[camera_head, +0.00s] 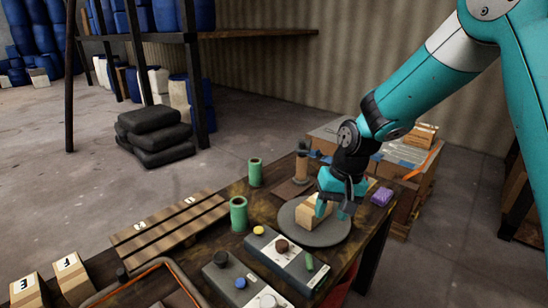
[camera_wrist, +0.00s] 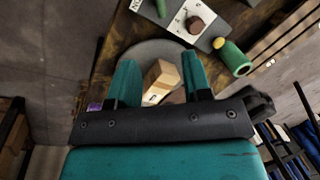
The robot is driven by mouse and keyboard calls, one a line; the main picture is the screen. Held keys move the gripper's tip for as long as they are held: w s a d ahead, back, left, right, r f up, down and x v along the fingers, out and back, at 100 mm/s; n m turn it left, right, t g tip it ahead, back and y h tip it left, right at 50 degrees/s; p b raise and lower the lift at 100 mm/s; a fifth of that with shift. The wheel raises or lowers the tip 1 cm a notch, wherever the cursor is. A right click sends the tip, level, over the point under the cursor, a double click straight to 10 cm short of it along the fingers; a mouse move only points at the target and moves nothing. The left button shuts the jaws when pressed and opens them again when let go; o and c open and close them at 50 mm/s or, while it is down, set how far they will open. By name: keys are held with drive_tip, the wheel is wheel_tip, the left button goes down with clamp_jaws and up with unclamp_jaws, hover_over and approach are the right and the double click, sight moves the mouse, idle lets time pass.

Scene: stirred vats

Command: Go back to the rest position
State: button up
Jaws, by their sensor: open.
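My gripper (camera_head: 334,207) is above a round grey plate (camera_head: 326,236) on the table. A small cardboard box (camera_head: 308,212) sits on the plate, just left of the fingers in the head view. In the wrist view my gripper (camera_wrist: 156,82) is open, with its two teal fingers apart. The box (camera_wrist: 161,78) shows between and beyond them, with a dark mark on its near face. I cannot tell how high the fingertips are above the plate, or whether they touch the box. The fingers hide part of the plate (camera_wrist: 150,47).
The table (camera_head: 218,241) also bears two green cylinders (camera_head: 239,214), grey control boxes with knobs (camera_head: 285,262), a slatted wooden rack (camera_head: 170,226) and a purple block (camera_head: 382,196). Labelled boxes (camera_head: 70,279) stand at front left. A loaded pallet (camera_head: 407,171) stands behind. The floor at left is partly clear.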

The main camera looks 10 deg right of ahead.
drive_tip(key=s+a+r+n, duration=0.2)
drive_tip(key=s+r+n, duration=0.1)
drive_tip(key=s, duration=0.5)
drive_tip(key=s+a+r+n+y, duration=0.1)
drive_tip(key=s+a+r+n, duration=0.2)
drive_tip(key=s+r, duration=0.3)
drive_tip(key=s+a+r+n+y, duration=0.1)
drive_tip(key=s+a+r+n, duration=0.2)
drive_tip(key=s, duration=0.7)
drive_tip(key=shift+s+r, duration=0.2)
drive_tip(key=shift+r, duration=0.45)
drive_tip(key=shift+c, duration=0.2)
